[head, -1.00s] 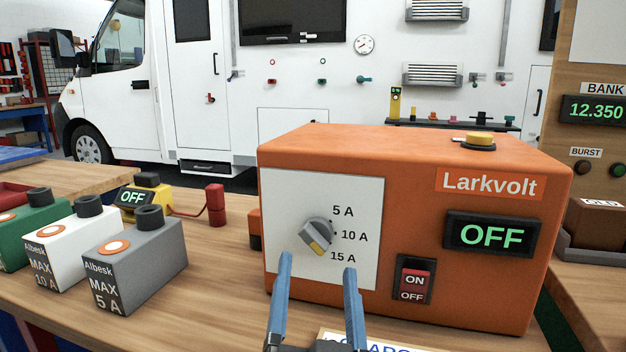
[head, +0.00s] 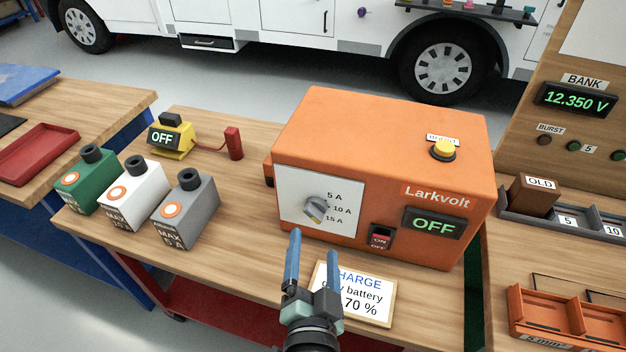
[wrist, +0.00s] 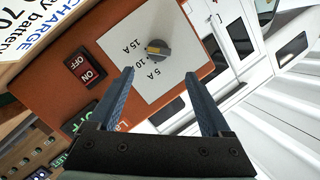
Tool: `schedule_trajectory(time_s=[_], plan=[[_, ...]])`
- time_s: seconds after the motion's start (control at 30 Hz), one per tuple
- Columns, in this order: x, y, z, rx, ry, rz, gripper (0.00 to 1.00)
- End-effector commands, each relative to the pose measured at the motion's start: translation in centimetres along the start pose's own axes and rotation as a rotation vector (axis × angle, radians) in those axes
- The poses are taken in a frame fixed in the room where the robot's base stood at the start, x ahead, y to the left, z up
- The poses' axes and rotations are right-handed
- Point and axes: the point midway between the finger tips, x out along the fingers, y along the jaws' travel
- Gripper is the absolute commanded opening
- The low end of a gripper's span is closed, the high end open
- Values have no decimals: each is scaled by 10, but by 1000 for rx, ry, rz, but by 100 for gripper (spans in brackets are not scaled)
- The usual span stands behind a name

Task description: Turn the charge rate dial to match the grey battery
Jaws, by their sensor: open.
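The charge rate dial (head: 316,209) is a grey knob with a yellow mark on the white panel of the orange Larkvolt charger (head: 375,135). Labels 5 A, 10 A and 15 A run down its right side; the yellow mark points lower right, roughly towards 15 A. The dial also shows in the wrist view (wrist: 157,49). The grey battery (head: 190,213) stands left of the charger; its label reads MAX 5 A. My gripper (head: 314,243) is open and empty in front of the panel, its fingers (wrist: 157,78) apart from the dial.
A card (head: 352,295) lies before the charger, mentioning the grey battery and 70 %. The rocker switch (head: 380,238) and OFF display (head: 433,222) sit right of the dial. White (head: 133,200) and green (head: 92,182) batteries stand left of the grey one. A yellow OFF device (head: 172,137) is behind.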

Motion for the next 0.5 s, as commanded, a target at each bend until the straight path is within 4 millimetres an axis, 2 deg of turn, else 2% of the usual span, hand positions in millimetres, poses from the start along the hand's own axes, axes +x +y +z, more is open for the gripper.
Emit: schedule_trajectory(time_s=[0.03, 0.23, 0.5], plan=[[-9, -11, -12, 19, -22, 19, 82], [-32, -13, -12, 81, -77, 71, 82], [-41, -10, -7, 114, -101, 96, 82]])
